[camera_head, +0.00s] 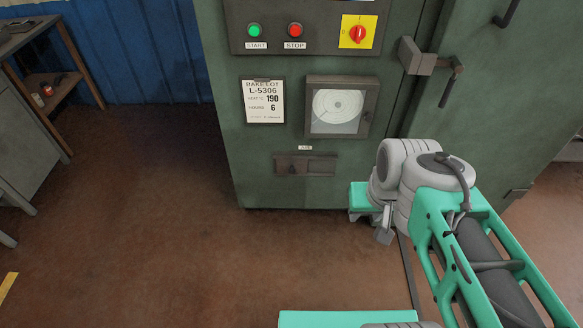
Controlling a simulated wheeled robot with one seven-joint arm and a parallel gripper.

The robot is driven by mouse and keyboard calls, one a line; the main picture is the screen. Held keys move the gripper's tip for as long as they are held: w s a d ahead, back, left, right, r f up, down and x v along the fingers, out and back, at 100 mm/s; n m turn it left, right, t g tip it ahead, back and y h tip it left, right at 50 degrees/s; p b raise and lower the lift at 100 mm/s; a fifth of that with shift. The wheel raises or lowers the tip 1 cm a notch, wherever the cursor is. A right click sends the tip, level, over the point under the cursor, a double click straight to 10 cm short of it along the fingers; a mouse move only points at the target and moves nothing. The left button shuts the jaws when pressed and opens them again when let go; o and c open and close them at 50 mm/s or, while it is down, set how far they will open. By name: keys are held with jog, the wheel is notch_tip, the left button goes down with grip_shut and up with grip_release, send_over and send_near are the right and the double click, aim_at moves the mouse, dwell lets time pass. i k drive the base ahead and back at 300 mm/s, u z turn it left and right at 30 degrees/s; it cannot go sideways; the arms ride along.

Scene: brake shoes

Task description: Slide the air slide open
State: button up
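The air slide (312,164) is a dark flat plate set low on the front of the green cabinet, below a small white label. A small knob or tab (292,168) stands out on its left half. My arm reaches in from the lower right. The end of my arm, with what looks like my gripper (383,236), is right of the slide and lower in the picture, apart from it. Its fingers are too small and partly hidden by my arm, so I cannot tell whether they are open or shut.
The green cabinet (262,189) carries a dial recorder (339,106), a lot card (263,102), and a panel with start and stop buttons and a red rotary switch (358,34). A door handle (452,80) juts out at right. A workbench (22,125) stands left. The floor between is clear.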

aim_at(292, 166)
jog(key=u, duration=0.45)
jog(key=k, duration=0.55)
jog(key=u, duration=1.05)
jog(key=i, duration=1)
jog(key=u, duration=0.1)
